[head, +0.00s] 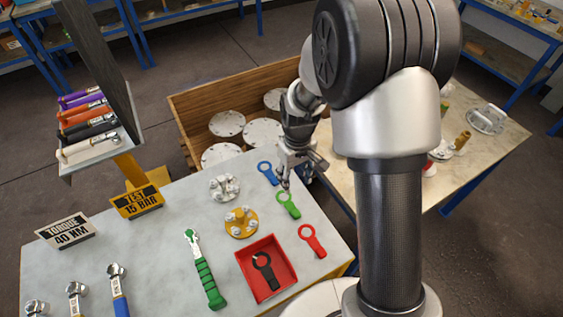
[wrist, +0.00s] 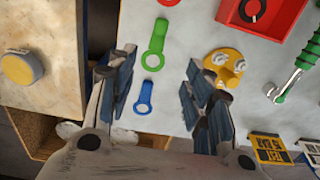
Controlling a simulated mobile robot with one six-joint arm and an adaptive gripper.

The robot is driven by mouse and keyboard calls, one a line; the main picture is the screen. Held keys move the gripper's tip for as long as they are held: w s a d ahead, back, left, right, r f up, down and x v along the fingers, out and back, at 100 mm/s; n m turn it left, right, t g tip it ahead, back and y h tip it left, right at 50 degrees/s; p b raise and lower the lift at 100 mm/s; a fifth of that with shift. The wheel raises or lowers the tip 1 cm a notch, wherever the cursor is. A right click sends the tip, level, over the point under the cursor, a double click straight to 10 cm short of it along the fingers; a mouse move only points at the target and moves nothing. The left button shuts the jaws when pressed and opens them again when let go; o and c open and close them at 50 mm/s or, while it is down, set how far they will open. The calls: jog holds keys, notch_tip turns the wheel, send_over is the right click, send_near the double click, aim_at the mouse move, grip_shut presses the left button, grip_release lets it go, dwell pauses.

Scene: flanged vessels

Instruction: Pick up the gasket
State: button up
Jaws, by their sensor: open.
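Several ring-shaped gaskets with tab handles lie flat on the grey table. The blue gasket (head: 267,173) is farthest back, then the green gasket (head: 288,204), then the red gasket (head: 312,241). A black gasket (head: 263,268) lies in the red tray (head: 246,270). My gripper (head: 297,179) is open and empty above the table's right edge, near the blue and green gaskets. In the wrist view, the blue gasket (wrist: 145,98) shows between the open fingers (wrist: 155,85), nearer the left ones. The green gasket (wrist: 155,50) lies just beyond the fingertips.
A yellow flange (head: 241,222) and a white flange (head: 224,187) with bolts stand left of the gaskets. A green-handled wrench (head: 205,270) lies farther left. A wooden crate (head: 205,102) with round plates stands behind. Another table (head: 345,180) is on the right.

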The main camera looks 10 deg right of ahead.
jog(key=b, duration=0.3)
send_over(294, 209)
jog(key=f, duration=1.1)
jog(key=shift+s+a, duration=0.1)
jog(key=shift+a, duration=0.15)
jog(key=f, duration=0.2)
jog(key=f+b, duration=0.1)
jog(key=f, duration=0.1)
jog(key=f+b, duration=0.1)
jog(key=f, duration=0.1)
jog(key=shift+d+f, duration=0.25)
jog(key=shift+d, duration=0.05)
jog(key=shift+r, duration=0.1)
jog(key=shift+c, duration=0.4)
jog(key=c, duration=0.9)
